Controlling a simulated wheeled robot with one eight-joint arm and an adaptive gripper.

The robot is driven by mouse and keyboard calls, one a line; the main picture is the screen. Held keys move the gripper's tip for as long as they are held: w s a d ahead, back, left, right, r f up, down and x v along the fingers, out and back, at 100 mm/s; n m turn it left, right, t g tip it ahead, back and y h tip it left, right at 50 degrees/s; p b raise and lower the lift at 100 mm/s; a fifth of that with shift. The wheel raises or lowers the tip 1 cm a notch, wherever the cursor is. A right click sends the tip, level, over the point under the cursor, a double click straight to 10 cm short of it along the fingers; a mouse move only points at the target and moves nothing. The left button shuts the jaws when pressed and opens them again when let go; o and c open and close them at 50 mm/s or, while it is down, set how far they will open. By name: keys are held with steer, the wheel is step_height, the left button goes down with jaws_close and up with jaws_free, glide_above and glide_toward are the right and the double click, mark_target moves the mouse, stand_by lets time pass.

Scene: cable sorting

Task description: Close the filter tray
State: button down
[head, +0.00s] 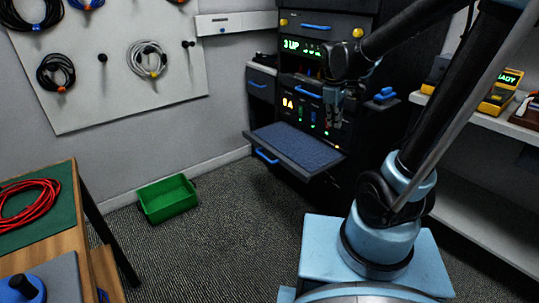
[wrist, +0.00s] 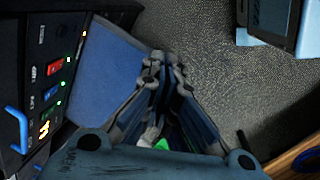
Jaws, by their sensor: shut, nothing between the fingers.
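The filter tray (head: 292,146) is a flat dark tray with a blue mesh surface, pulled out from the black equipment rack (head: 318,20). A blue handle (head: 267,156) is on its front face. In the wrist view the tray's blue surface (wrist: 105,72) spreads to the left of my fingers. My gripper (head: 334,122) is in front of the rack face, above the tray's right part in the head view. In the wrist view my gripper (wrist: 164,65) has its fingers together, with nothing between them. The gripper hides part of the rack front.
The rack face has lit modules (head: 303,106) and several blue handles. A green bin (head: 168,198) stands on the carpet left of the tray. A workbench (head: 66,210) with a red cable is at lower left. A shelf (head: 490,110) is at right. The carpet before the tray is clear.

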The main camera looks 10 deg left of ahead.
steer(key=w+a+f+n, duration=0.35)
steer(key=w+a, duration=0.25)
steer(key=a, duration=0.2)
steer(key=n+t+h, duration=0.1)
steer(key=n, duration=0.6)
glide_above(268, 159)
steer(key=s+d, duration=0.4)
steer(key=s, duration=0.1)
step_height(268, 159, down, 8)
steer(key=a+f+n, duration=0.4)
steer(key=a+f, duration=0.3)
steer(key=a, duration=0.2)
steer(key=shift+h, duration=0.3)
steer(key=x, duration=0.3)
steer(key=w+x, duration=0.1)
steer(key=x, duration=0.3)
steer(key=d+x, duration=0.1)
steer(key=x, duration=0.2)
steer(key=shift+w+d, duration=0.2)
steer(key=shift+w, duration=0.25)
steer(key=shift+w+d+r, duration=0.1)
steer(key=shift+w+d, duration=0.4)
steer(key=shift+w, duration=0.1)
